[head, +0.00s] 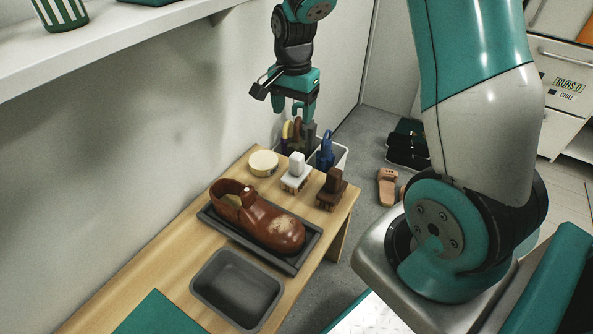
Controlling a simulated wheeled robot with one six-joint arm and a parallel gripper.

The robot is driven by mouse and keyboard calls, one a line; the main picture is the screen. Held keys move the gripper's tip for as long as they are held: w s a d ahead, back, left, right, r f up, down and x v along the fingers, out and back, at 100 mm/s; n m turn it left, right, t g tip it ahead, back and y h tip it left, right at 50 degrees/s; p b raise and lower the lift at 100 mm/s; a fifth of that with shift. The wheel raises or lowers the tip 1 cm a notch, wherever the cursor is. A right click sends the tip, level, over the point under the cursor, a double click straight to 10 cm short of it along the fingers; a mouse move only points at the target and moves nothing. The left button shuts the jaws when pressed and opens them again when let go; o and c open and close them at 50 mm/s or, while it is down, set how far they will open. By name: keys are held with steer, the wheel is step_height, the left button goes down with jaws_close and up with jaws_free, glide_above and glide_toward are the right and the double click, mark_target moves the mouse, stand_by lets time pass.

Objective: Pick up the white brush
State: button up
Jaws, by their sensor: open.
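The white brush (296,173) stands upright on the wooden bench, with a white handle and a brown bristle base. A dark brown brush (331,189) stands just to its right. My gripper (304,112) points down in the air above the back end of the bench, above and behind the white brush in the picture. It is open and apart from the brush, with nothing seen between its fingers.
A round cream tin (263,163) sits left of the white brush. Behind is a bin (341,157) with several tools. A brown shoe (273,226) lies on a dark tray (296,265), near an empty grey tub (237,289). A wall shelf (99,57) overhangs the upper left.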

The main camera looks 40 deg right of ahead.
steer(key=b, duration=0.4)
glide_toward(297, 164)
steer(key=shift+m, duration=0.4)
steer(key=f, duration=0.1)
steer(key=w+f, duration=0.1)
steer(key=f, duration=0.1)
steer(key=d+f, duration=0.1)
steer(key=f, duration=0.1)
steer(key=shift+w+f, duration=0.1)
steer(key=shift+w, duration=0.3)
step_height(297, 164, down, 7)
steer(key=shift+r+b, duration=0.1)
steer(key=shift+b, duration=0.85)
steer(key=c, duration=1)
steer(key=shift+r, duration=0.1)
steer(key=shift+c, duration=0.2)
step_height(297, 164, up, 10)
steer(key=p, duration=0.3)
steer(key=shift+p, duration=0.4)
